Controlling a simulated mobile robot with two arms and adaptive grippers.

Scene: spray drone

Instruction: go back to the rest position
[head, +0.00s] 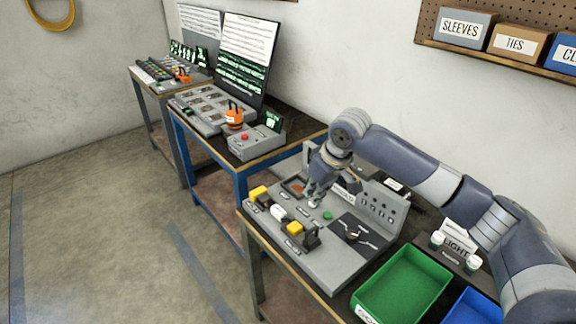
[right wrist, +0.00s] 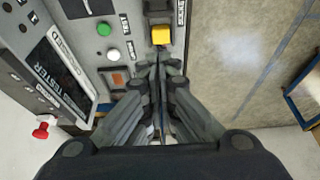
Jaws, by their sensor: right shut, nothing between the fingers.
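My right gripper (head: 316,198) hangs above the grey tester panel (head: 327,262) on the near table, in the head view. Its fingers are shut with nothing between them. In the right wrist view the shut fingertips (right wrist: 157,62) point toward a yellow block (right wrist: 161,35) at the panel's edge; I cannot tell whether they touch anything. A green button (right wrist: 104,29) and a white button (right wrist: 113,54) lie left of the fingertips. My left gripper is in neither view.
A green bin (head: 402,285) and a blue bin (head: 478,308) stand right of the panel. Farther tables hold a control box with a red button (head: 245,137) and an orange item (head: 234,117). A shelf with labelled boxes (head: 464,27) is on the wall. Floor at left is clear.

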